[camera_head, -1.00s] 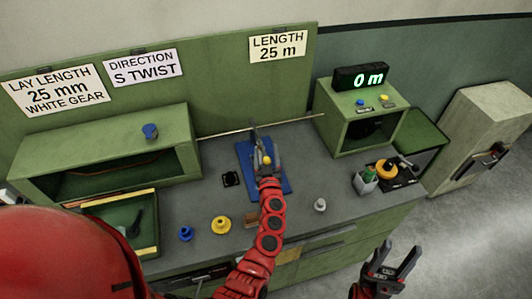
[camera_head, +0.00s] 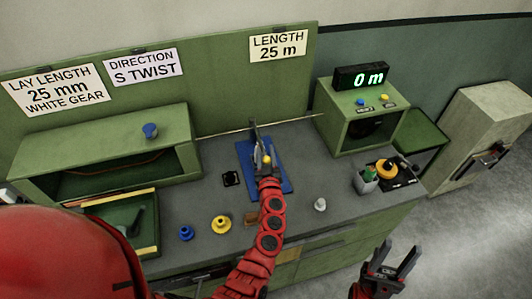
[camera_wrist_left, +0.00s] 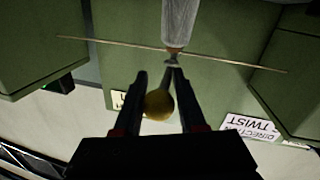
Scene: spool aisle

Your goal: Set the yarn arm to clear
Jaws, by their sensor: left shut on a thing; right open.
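The yarn arm, ending in a yellow ball knob (camera_head: 266,160), stands at the blue base plate (camera_head: 284,186) in the middle of the bench. My left gripper (camera_head: 262,152) is shut on the knob. In the left wrist view the yellow knob (camera_wrist_left: 159,105) shows between the two fingers. A thin strand (camera_head: 222,133) runs sideways behind the gripper, and it also crosses the left wrist view (camera_wrist_left: 110,42). Much of the arm is hidden by my gripper. My right gripper (camera_head: 380,256) is open and empty in front of the bench.
A green box with a display reading 0 m (camera_head: 361,77) stands at the right. Yellow (camera_head: 221,224) and blue (camera_head: 186,233) flanged pieces and a grey piece (camera_head: 320,204) lie near the front edge. A green open housing (camera_head: 110,160) is at the left.

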